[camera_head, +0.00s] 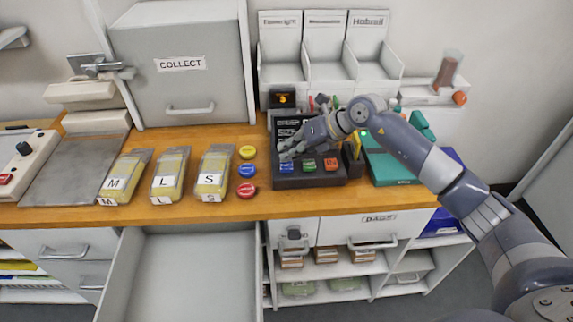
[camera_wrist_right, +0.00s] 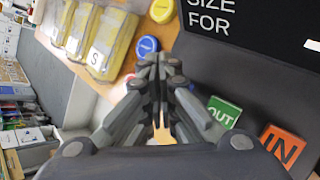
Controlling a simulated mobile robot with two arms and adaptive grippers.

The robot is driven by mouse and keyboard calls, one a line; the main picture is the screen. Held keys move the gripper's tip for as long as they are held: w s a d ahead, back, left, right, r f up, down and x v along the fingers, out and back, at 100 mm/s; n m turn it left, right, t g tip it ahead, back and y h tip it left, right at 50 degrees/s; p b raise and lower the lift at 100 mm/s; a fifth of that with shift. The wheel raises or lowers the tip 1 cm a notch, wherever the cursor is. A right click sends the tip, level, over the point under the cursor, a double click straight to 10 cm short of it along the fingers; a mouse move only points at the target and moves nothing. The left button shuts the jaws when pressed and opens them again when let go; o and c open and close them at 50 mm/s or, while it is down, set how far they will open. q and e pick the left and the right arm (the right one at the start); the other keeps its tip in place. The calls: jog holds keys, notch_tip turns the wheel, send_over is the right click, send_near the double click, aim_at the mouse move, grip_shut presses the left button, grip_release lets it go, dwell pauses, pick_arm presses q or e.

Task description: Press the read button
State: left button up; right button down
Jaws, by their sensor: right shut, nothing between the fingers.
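A dark terminal (camera_head: 330,183) stands on the wooden counter, its screen partly showing "SIZE" in the head view and "SIZE FOR" in the wrist view (camera_wrist_right: 245,25). Along its front are a blue button (camera_head: 287,167), a green button (camera_head: 309,166) and an orange button (camera_head: 331,164). The wrist view reads "OUT" on the green one (camera_wrist_right: 223,112) and "IN" on the orange one (camera_wrist_right: 284,146). I cannot read the blue one's label, and my gripper hides it in the wrist view. My right gripper (camera_head: 287,152) is shut and empty, close to the blue button; contact cannot be told. My left gripper is out of view.
Yellow packs marked M, L and S (camera_head: 212,172) lie left of the terminal. Yellow, blue and red discs (camera_head: 246,170) lie between. A grey COLLECT cabinet (camera_head: 182,90) stands behind. An open drawer (camera_head: 190,270) juts out below the counter. A teal box (camera_head: 390,170) is right of the terminal.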

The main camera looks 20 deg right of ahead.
aim_at(288, 163)
jog(key=shift+f, duration=0.35)
jog(key=shift+f+b, duration=0.55)
jog(key=shift+f, duration=0.05)
dwell(0.5)
jog(key=shift+r, duration=0.1)
jog(key=shift+r+p, duration=0.65)
jog(key=shift+r, duration=0.25)
jog(key=shift+r+p, duration=1.75)
jog(key=shift+r, duration=0.8)
